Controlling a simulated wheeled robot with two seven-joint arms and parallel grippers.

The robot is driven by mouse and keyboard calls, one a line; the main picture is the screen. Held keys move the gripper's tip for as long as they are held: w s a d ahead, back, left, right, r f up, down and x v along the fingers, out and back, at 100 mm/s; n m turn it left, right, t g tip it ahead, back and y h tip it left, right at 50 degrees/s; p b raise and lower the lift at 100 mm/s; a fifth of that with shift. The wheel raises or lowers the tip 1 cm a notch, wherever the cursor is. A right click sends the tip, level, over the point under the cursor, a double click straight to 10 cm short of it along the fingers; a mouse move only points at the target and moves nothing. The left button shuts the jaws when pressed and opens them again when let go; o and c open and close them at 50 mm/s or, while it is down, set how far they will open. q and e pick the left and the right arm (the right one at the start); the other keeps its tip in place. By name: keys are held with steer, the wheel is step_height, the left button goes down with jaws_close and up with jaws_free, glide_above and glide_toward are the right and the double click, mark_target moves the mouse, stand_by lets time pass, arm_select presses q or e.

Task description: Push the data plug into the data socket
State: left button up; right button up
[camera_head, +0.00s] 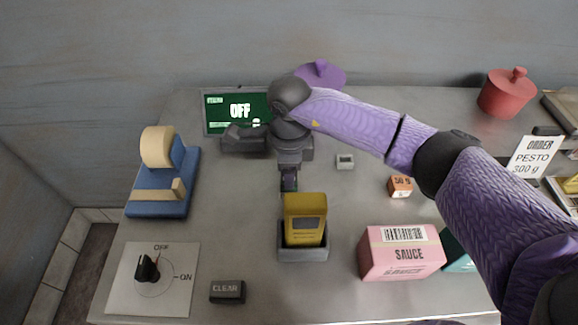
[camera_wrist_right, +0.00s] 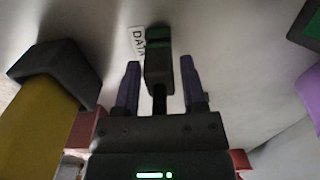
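My right gripper (camera_head: 289,184) points down at the bench in the middle of the head view, behind the yellow packet. In the right wrist view its two purple fingers (camera_wrist_right: 160,75) stand apart. Between them is a dark block with green bands (camera_wrist_right: 158,62), which looks like the data plug; narrow gaps show on both sides of it. A white DATA label (camera_wrist_right: 138,41) lies beside its far end. The socket's opening is not visible, so I cannot tell whether the plug is in it. My left gripper is not in view.
A yellow packet in a grey holder (camera_head: 303,253) stands just in front of my right gripper. A blue tape dispenser (camera_head: 160,200), switch panel (camera_head: 180,280) and CLEAR button (camera_head: 228,291) are left. A pink SAUCE box (camera_head: 400,252) is right. The screen (camera_head: 238,98) behind reads OFF.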

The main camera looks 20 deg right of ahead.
steer(key=shift+o, duration=1)
step_height(320, 180, up, 10)
steer(key=shift+p, duration=0.8)
